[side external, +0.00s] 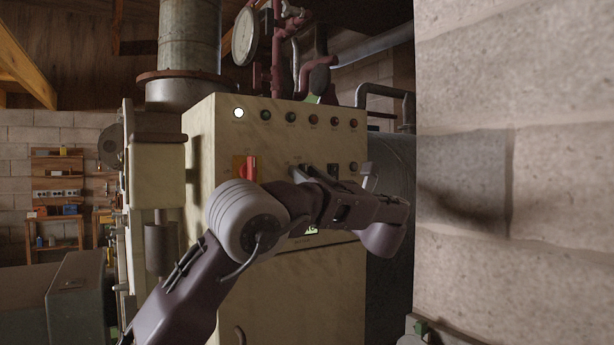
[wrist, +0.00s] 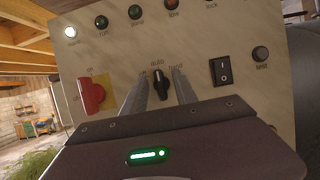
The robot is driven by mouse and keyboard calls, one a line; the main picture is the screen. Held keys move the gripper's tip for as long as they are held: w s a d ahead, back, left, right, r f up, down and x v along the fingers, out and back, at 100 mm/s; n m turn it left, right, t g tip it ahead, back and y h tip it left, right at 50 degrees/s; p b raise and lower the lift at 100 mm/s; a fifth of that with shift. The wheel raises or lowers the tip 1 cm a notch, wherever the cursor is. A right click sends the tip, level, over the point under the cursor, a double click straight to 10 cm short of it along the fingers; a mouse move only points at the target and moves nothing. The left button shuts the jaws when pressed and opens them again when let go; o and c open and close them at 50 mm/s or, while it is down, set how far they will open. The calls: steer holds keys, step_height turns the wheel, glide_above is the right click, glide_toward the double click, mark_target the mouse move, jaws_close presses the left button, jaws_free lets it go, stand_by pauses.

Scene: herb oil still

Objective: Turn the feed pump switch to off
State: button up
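A black rotary knob (wrist: 160,85) sits on the cream control panel (wrist: 205,35), with "auto" printed above it and "hand" to its right. Its pointer stands roughly upright toward "auto". In the wrist view my gripper (wrist: 160,73) is open, with one finger on each side of the knob. I cannot tell whether either finger touches it. In the side view my gripper (side external: 304,174) is at the panel and mostly hides the knob.
Left of the knob is a red switch on a yellow plate (wrist: 93,94). Right of it are a black rocker switch (wrist: 220,71) and a round button (wrist: 260,53). A row of lamps runs above, the leftmost lamp (side external: 239,113) lit white. A block wall (side external: 530,170) stands on the right.

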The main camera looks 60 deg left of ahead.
jaws_close()
steer(key=shift+n, duration=0.5)
steer(key=shift+f+n+g+h, duration=0.1)
steer(key=shift+n+g+h, duration=0.35)
steer(key=shift+n+g, duration=1.2)
steer(key=shift+r+n+g+h, duration=0.1)
steer(key=shift+n+g+h, duration=0.4)
steer(key=shift+n, duration=2.3)
steer(key=shift+f+n+g+h, duration=0.1)
steer(key=shift+n+g+h, duration=0.35)
steer(key=shift+n+g, duration=1.2)
steer(key=shift+n+t, duration=0.6)
steer(key=shift+n, duration=0.1)
jaws_free()
steer(key=shift+w, duration=0.1)
